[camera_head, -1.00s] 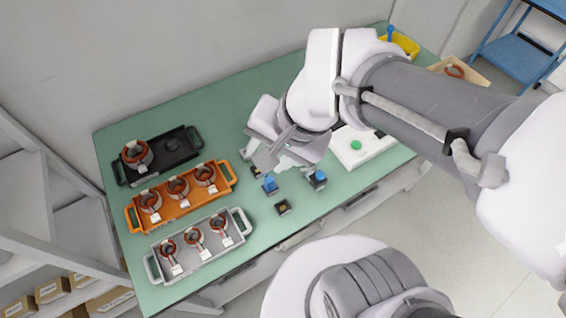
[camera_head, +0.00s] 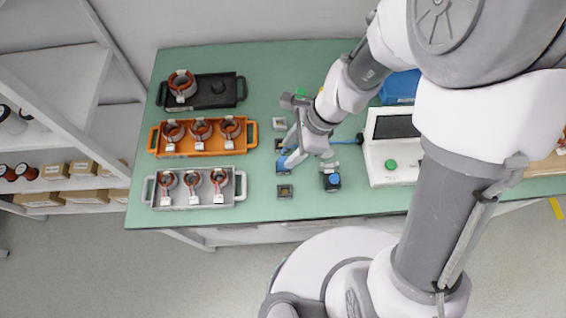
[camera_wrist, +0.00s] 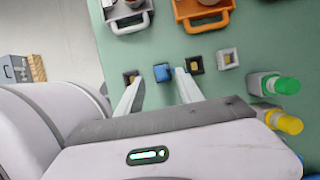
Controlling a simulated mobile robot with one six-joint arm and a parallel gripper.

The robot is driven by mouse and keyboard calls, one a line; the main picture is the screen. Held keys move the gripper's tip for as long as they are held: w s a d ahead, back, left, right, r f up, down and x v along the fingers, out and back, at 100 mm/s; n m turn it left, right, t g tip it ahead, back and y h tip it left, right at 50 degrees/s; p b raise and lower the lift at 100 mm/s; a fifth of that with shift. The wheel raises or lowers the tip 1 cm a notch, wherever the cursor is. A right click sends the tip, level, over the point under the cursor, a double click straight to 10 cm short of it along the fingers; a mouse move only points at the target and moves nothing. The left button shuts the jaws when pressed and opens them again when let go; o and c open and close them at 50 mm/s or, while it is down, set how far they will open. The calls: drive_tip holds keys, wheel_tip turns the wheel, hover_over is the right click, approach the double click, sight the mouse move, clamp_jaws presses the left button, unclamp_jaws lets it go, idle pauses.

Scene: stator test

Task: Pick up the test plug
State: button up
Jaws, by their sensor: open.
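A small blue plug (camera_head: 283,169) sits in one of a row of square sockets on the green table. It shows in the wrist view (camera_wrist: 161,73) just beyond and between my fingertips. A second blue-topped block (camera_head: 332,181) stands to the right in the head view. Which of these is the test plug, I cannot tell for sure. My gripper (camera_wrist: 158,83) is open and empty, its two fingers spread either side of the blue plug's line. In the head view my gripper (camera_head: 296,158) is close to the plug and partly covers it.
Dark sockets (camera_wrist: 131,77) (camera_wrist: 194,66) flank the plug; a grey socket (camera_wrist: 227,59) is farther right. Green (camera_wrist: 285,84) and yellow (camera_wrist: 290,123) cylinders stand near my gripper's right side. Black (camera_head: 218,91), orange (camera_head: 193,151) and grey (camera_head: 215,197) trays lie left; a white device (camera_head: 391,177) stands right.

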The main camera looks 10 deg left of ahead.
sight(283, 159)
drive_tip(key=b+x, duration=0.3)
drive_tip(key=x, duration=0.3)
drive_tip(key=shift+r, duration=0.2)
drive_tip(key=shift+c, duration=0.2)
clamp_jaws()
drive_tip(key=shift+w, duration=0.1)
